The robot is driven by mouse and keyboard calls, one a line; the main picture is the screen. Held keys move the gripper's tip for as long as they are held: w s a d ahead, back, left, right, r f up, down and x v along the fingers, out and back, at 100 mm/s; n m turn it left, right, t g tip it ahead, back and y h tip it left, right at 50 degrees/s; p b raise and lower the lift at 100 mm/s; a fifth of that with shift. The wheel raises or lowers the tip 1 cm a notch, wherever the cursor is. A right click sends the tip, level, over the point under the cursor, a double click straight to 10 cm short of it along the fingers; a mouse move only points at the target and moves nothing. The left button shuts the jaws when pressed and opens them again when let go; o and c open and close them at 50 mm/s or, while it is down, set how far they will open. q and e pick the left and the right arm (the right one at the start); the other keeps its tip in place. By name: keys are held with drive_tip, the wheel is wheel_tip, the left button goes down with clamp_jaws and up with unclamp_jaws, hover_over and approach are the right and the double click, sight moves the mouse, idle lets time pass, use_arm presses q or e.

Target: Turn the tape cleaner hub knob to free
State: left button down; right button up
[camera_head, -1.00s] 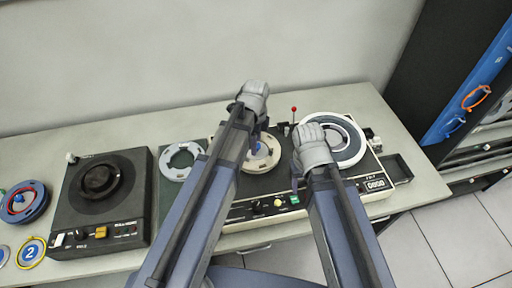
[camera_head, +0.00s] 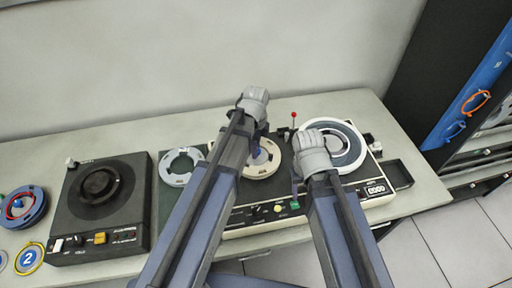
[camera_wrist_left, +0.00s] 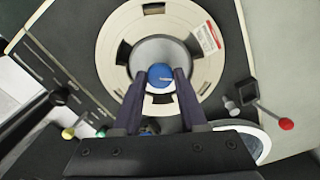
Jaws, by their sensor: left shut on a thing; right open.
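The hub knob (camera_wrist_left: 161,75) is blue with a white mark and sits at the centre of a cream reel (camera_wrist_left: 119,43) in the left wrist view. In the head view the cream reel (camera_head: 262,170) lies on the tape cleaner (camera_head: 238,218), and my left arm partly covers it. My left gripper (camera_wrist_left: 158,84) is shut on the knob, one finger on each side. In the head view my left gripper (camera_head: 259,146) is over the reel's centre, where the knob is mostly hidden. My right gripper (camera_head: 296,190) is open and empty, above the front right of the cleaner.
A white-rimmed reel (camera_head: 350,168) sits on the cleaner's right side. A red-tipped lever (camera_head: 294,115) stands between the reels. A black machine (camera_head: 98,205) with a dark disc stands to the left. An empty grey ring (camera_head: 170,179) lies between. The bench's back strip is clear.

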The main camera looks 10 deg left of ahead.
use_arm(q)
drive_tip(key=shift+n, duration=0.4)
drive_tip(key=n, duration=0.6)
drive_tip(key=shift+n, duration=0.3)
drive_tip(key=n, duration=0.6)
drive_tip(key=shift+n, duration=0.4)
drive_tip(key=shift+c, duration=2.2)
unclamp_jaws()
drive_tip(key=shift+r, duration=0.15)
use_arm(e)
drive_tip(key=shift+r, duration=0.15)
